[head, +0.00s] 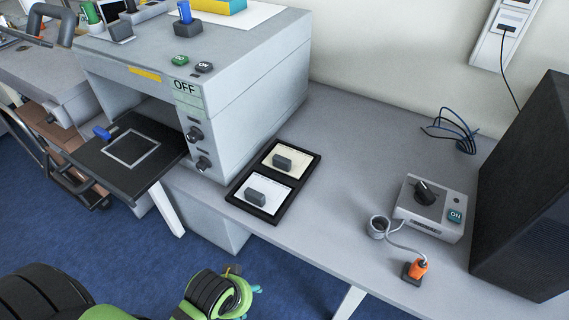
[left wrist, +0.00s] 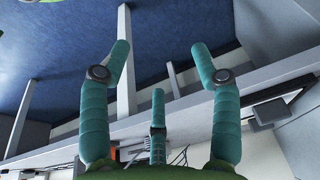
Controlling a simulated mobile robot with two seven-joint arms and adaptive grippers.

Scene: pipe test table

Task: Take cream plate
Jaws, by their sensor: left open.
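The cream plate (head: 297,166) lies in the far compartment of a black two-part tray (head: 240,202) on the grey table. A dark grey block-shaped handle stands on it. A white plate (head: 283,203) with a similar handle lies in the near compartment. My left gripper (head: 245,283) is at the bottom of the head view, in front of the table edge and well apart from the tray. In the left wrist view its teal fingers (left wrist: 162,70) are spread open with nothing between them. My right gripper is not in view.
A grey machine (head: 240,75) marked OFF stands left of the tray, with a black shelf (head: 95,165) extending from its front. A control box (head: 432,208), an orange plug (head: 417,268) and a large black box (head: 525,200) stand at right. The table's middle is clear.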

